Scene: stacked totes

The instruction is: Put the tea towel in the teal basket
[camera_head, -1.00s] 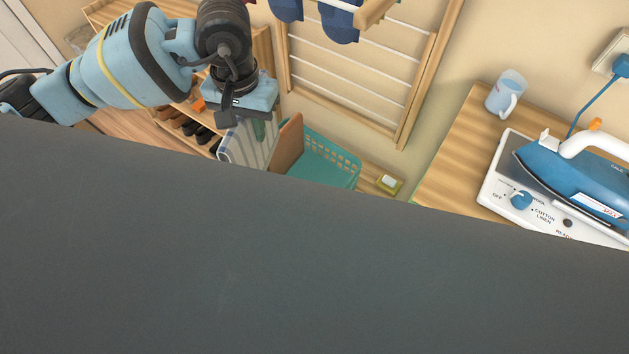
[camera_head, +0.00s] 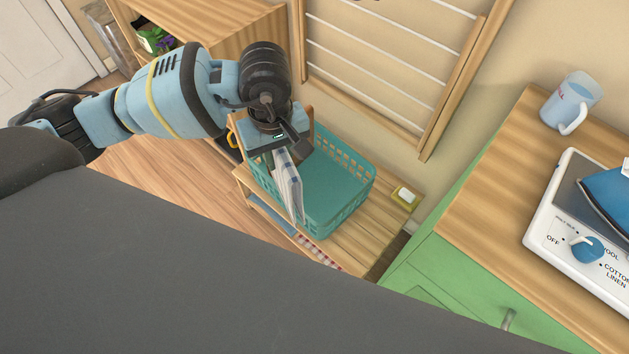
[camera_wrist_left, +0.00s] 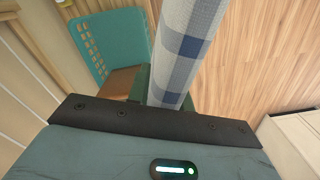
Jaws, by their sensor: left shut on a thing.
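The tea towel (camera_head: 289,187) is pale with blue stripes and hangs folded from my left gripper (camera_head: 281,148). My left gripper is shut on its upper end. In the head view the towel overlaps the left part of the teal basket (camera_head: 352,171); I cannot tell whether its lower end is inside the rim. In the left wrist view the towel (camera_wrist_left: 187,45) extends away from the jaws (camera_wrist_left: 165,95), with the teal basket (camera_wrist_left: 108,38) to its left and floor behind it. The basket's visible interior looks empty. My right gripper is not in view.
The basket stands on a low wooden bench (camera_head: 362,243), beside a green dish with a white block (camera_head: 404,196). A wall rack (camera_head: 390,60) stands behind. At right, a green cabinet (camera_head: 440,268) carries a jug (camera_head: 570,100) and an iron on its white base (camera_head: 565,215).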

